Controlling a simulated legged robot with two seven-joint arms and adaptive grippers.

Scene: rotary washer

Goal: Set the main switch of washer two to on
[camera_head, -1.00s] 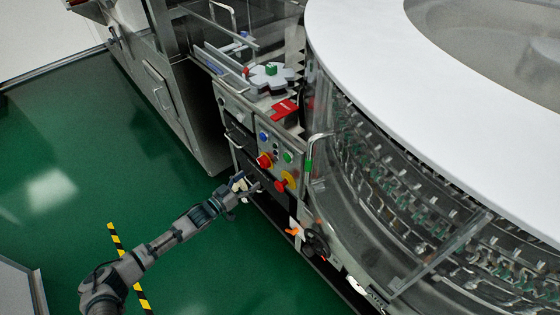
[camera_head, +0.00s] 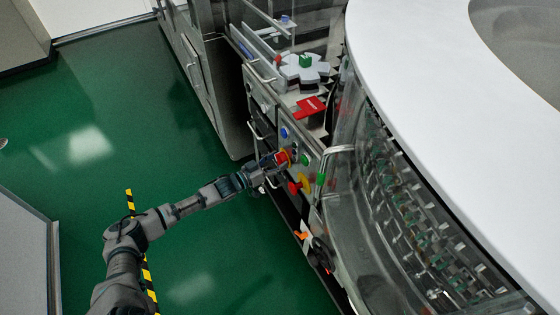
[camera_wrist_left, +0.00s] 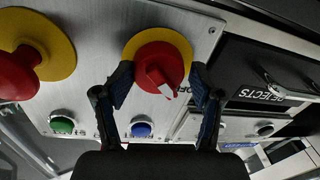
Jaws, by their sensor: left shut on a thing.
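The main switch is a red rotary knob on a round yellow plate (camera_head: 283,157) on the washer's grey control panel. In the left wrist view the red knob (camera_wrist_left: 158,62) is large and central, with its white-marked handle slanting. My left gripper (camera_head: 271,161) is at this knob. The knob's exact setting cannot be read. My right gripper is not in view.
A red mushroom button on a yellow plate (camera_wrist_left: 32,62) sits beside the switch. Green (camera_wrist_left: 62,125) and blue (camera_wrist_left: 140,128) buttons are on the same panel. A dark drawer marked REJECTS (camera_wrist_left: 255,92) adjoins it. The green floor (camera_head: 110,90) left of the machine is clear.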

